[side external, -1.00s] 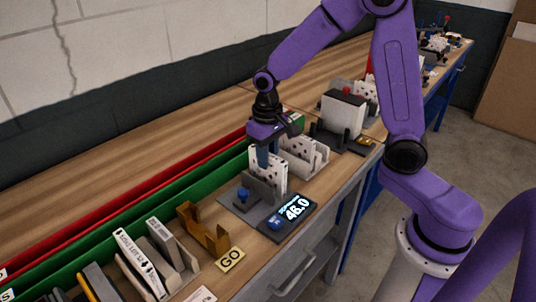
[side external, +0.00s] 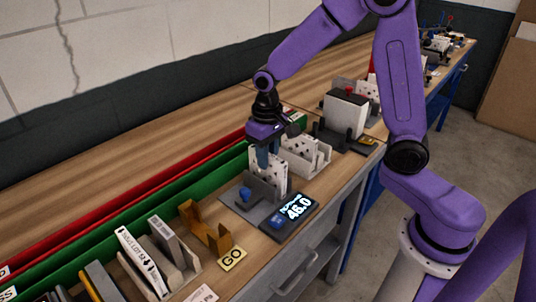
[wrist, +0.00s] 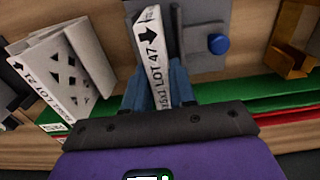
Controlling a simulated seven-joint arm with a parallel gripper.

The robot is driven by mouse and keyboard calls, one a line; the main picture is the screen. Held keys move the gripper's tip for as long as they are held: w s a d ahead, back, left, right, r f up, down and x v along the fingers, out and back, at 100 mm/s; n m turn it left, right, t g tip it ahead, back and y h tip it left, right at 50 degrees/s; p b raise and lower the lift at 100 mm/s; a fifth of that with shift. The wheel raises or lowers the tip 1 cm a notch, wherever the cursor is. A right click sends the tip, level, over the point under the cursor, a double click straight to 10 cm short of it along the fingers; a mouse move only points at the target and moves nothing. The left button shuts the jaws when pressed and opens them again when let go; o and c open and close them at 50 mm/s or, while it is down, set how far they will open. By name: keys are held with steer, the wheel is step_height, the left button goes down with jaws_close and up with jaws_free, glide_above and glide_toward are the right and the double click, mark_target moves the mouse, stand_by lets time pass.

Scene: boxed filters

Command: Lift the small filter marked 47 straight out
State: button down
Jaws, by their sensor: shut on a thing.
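The small filter marked LOT 47 (wrist: 150,45) is a white-edged, thin panel with a black arrow on its top edge. In the side view the filter (side external: 279,174) stands upright in a grey fixture (side external: 240,208) with a blue knob and a display reading 46.0. My gripper (side external: 264,157) comes down from above and is shut on the filter's upper part. In the wrist view its blue fingers (wrist: 157,92) lie on both sides of the filter. The filter's lower part is hidden by the fixture, so I cannot tell whether it touches the bottom.
White filters in a holder (side external: 306,157), one marked LOT 21 (wrist: 45,90), stand close beside the fixture. An orange bracket (side external: 207,232) and a GO sign (side external: 232,259) are on the other side. Green (side external: 130,215) and red (side external: 110,205) rails run behind.

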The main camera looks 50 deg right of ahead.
steer(key=c, duration=0.8)
jaws_free()
steer(key=shift+c, duration=0.2)
steer(key=shift+r, duration=0.1)
step_height(320, 180, up, 17)
steer(key=s+f+n, duration=0.5)
steer(key=s+n, duration=0.1)
steer(key=s, duration=0.6)
steer(key=s+f+n, duration=0.6)
steer(key=s, duration=0.6)
steer(key=shift+d+f, duration=0.15)
steer(key=shift+d, duration=0.05)
steer(key=shift+s+d+f+n, duration=0.2)
steer(key=shift+s+f+n, duration=0.1)
steer(key=shift+s, duration=0.1)
steer(key=shift+c, duration=0.4)
